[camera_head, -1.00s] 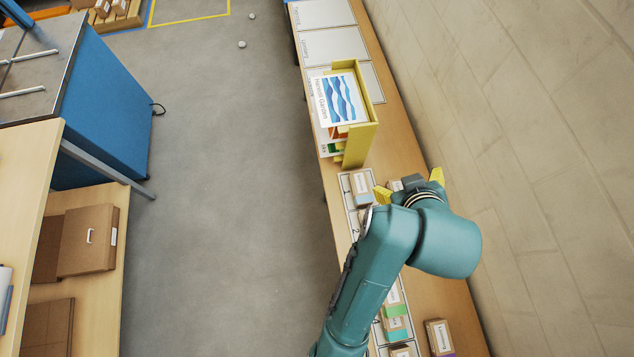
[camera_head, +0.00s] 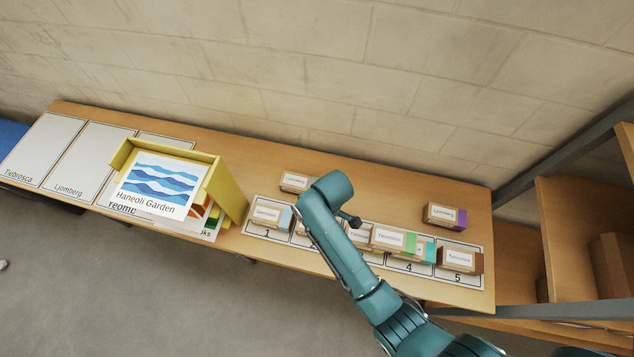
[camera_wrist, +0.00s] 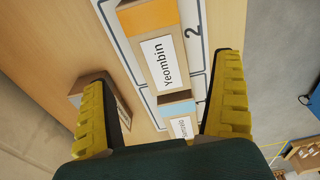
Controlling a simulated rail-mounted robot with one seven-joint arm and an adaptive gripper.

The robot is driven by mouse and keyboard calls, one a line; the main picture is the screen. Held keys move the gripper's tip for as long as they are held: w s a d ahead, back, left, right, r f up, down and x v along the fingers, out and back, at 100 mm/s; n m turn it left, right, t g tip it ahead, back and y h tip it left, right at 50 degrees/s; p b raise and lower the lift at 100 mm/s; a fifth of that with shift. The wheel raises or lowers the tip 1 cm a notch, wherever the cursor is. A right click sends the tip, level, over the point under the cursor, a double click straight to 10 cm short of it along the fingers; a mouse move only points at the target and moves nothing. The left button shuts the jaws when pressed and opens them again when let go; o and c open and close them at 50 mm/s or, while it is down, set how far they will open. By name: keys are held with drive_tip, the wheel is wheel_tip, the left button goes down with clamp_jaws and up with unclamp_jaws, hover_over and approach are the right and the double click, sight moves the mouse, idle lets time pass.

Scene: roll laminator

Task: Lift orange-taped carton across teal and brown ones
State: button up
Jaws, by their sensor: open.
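The orange-taped carton (camera_wrist: 158,45), labelled Yeombin, lies by number 2 in the wrist view. In the head view my arm hides most or all of it. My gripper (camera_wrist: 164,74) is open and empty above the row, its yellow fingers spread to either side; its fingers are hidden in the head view. The teal-taped carton (camera_head: 429,252) is around slot 4, partly behind a green-taped carton (camera_head: 392,238). The brown-taped carton (camera_head: 458,259) sits on slot 5 at the right end.
A light-blue-taped carton (camera_head: 270,214) is on slot 1. Another carton (camera_head: 295,181) stands behind the row, and a purple-taped one (camera_head: 442,215) behind the right end. A yellow holder (camera_head: 226,190) with a Haneoli Garden sign stands left. Bare bench lies between the two rear cartons.

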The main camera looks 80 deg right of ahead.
drive_tip(key=shift+w+f, duration=0.2)
drive_tip(key=shift+f, duration=1.05)
wheel_tip(320, 180, down, 5)
drive_tip(key=shift+w+f+b, duration=0.1)
drive_tip(key=shift+f+b, duration=0.05)
drive_tip(key=shift+b, duration=0.4)
drive_tip(key=c, duration=1.4)
